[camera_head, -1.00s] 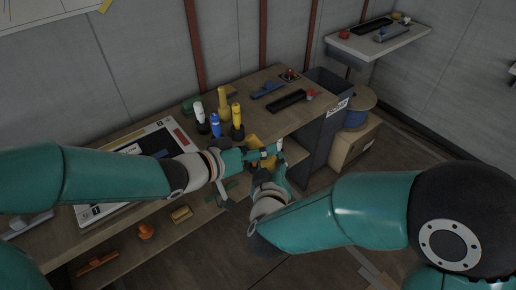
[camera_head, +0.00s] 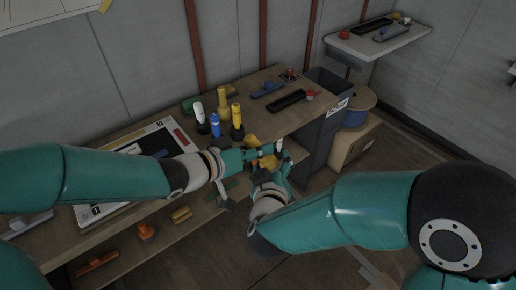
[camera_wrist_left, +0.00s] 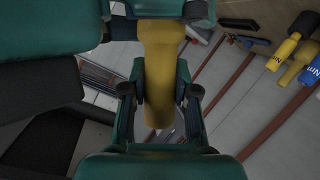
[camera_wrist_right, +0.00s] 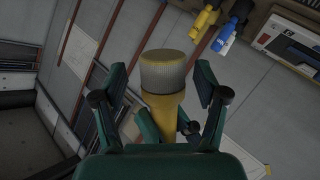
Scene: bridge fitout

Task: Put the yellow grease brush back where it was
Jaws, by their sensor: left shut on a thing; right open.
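The yellow grease brush (camera_wrist_right: 163,104) shows in the right wrist view as a yellow shaft with a pale, ribbed round end. In the left wrist view its yellow body (camera_wrist_left: 161,65) lies between the fingers of my left gripper (camera_wrist_left: 160,97), which is shut on it. My right gripper (camera_wrist_right: 160,92) is open, with its fingers on either side of the brush and apart from its pale end. In the head view both grippers meet at the bench's front edge and largely hide the brush; a small pale tip (camera_head: 279,143) shows there.
On the bench (camera_head: 262,84) stand a white-topped bottle (camera_head: 199,111), a blue one (camera_head: 215,124) and yellow ones (camera_head: 237,115). A black tray (camera_head: 287,102) and blue tool (camera_head: 267,90) lie behind. A dark bin (camera_head: 328,88) stands right. The lower shelf holds orange and yellow items.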

